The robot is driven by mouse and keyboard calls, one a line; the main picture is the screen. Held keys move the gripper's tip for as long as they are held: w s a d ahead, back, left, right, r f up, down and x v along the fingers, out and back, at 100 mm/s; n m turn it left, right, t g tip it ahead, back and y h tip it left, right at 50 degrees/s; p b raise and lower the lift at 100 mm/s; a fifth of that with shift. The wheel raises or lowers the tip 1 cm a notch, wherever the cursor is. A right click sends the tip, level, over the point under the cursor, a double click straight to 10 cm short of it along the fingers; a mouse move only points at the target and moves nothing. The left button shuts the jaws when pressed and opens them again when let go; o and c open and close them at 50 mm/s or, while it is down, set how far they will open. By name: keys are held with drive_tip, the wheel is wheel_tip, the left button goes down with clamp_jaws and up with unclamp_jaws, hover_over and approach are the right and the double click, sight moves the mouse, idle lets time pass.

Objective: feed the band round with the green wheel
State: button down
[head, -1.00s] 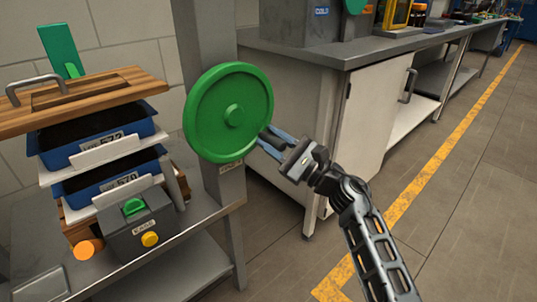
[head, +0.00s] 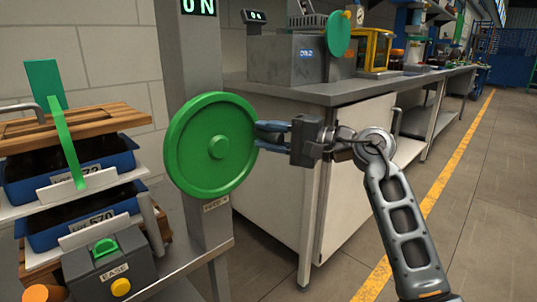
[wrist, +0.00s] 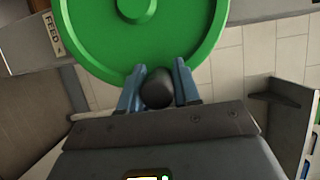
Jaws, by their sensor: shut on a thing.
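The green wheel (head: 208,147) is mounted upright on a grey post (head: 190,60). My gripper (head: 262,133) is at the wheel's right edge, about level with its hub. In the wrist view, the blue fingers of my gripper (wrist: 158,90) sit on both sides of a dark round knob (wrist: 157,92) at the rim of the wheel (wrist: 140,50) and are shut on it. A narrow green strip (head: 70,145) hangs from a green plate (head: 44,85) in front of the bins at left. I cannot tell whether this strip is the band.
At left are a wooden board (head: 110,118), blue bins (head: 85,168) with dark contents and a grey box marked EASE (head: 110,268). A workbench (head: 340,93) stands behind my gripper. The floor (head: 460,200) at right is clear.

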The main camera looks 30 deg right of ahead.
sight(235, 111)
drive_tip(key=r+n+b, duration=0.1)
drive_tip(key=a+r+n+g+h+b, duration=0.1)
drive_tip(key=r+n, duration=0.1)
drive_tip(key=shift+s, duration=0.15)
drive_tip(key=shift+s+a+r+n+g+h+b, duration=0.15)
drive_tip(key=shift+a+r+n+h+b, duration=0.1)
drive_tip(key=shift+r+n+b, duration=0.25)
drive_tip(key=shift+s+a+r+n+g+h+b, duration=0.1)
drive_tip(key=shift+a+r+n+g+h+b, duration=0.15)
drive_tip(key=shift+n, duration=0.45)
drive_tip(key=shift+s+a+r+n+h+b, duration=0.15)
drive_tip(key=shift+a+r+n+h+b, duration=0.15)
drive_tip(key=shift+a+r+n+b, duration=0.25)
drive_tip(key=shift+s+a+r, duration=0.1)
drive_tip(key=shift+a+r, duration=0.25)
drive_tip(key=shift+a, duration=0.1)
drive_tip(key=shift+r, duration=0.1)
drive_tip(key=c, duration=0.9)
unclamp_jaws()
drive_tip(key=p+v, duration=0.1)
drive_tip(key=v, duration=0.6)
drive_tip(key=shift+s+d, duration=0.15)
drive_tip(key=shift+s, duration=0.2)
